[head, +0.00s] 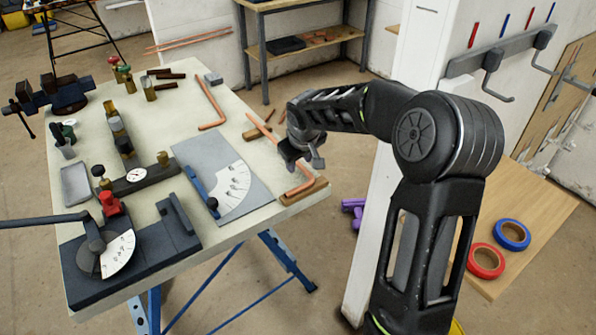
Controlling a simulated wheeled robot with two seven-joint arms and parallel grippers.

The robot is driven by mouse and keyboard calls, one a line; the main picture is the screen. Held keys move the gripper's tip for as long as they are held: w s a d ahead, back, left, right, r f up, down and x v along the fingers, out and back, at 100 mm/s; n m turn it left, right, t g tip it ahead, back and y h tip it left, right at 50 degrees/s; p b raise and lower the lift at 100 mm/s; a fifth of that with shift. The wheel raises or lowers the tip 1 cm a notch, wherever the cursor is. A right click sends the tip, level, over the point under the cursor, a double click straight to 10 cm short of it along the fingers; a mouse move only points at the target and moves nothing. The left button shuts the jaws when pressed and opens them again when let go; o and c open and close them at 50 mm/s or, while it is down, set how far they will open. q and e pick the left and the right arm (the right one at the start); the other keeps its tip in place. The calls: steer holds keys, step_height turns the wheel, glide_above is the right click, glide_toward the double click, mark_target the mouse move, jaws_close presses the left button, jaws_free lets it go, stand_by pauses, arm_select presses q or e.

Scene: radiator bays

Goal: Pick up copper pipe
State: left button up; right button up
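A bent copper pipe (304,185) lies at the right edge of the workbench, partly on a small wooden block (304,192). A copper length (262,128) shows on the far side of my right gripper; the gripper hides the part between, so I cannot tell if they are one pipe. Another L-shaped copper pipe (210,104) lies farther back on the bench. My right gripper (302,160) points down over the bench's right edge, above or at the pipe. Its fingertips are small and dark, and I cannot tell whether they touch the pipe. My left gripper is not in view.
The workbench (228,234) holds a grey plate with a protractor scale (232,190), a pipe bender (100,245), a vise (55,95) and several small tools. A white partition (375,215) stands close to my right arm. Red tape (470,262) and blue tape (499,233) lie on a wooden board.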

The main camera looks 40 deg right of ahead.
steer(key=shift+c, duration=0.3)
jaws_close()
stand_by(1.1)
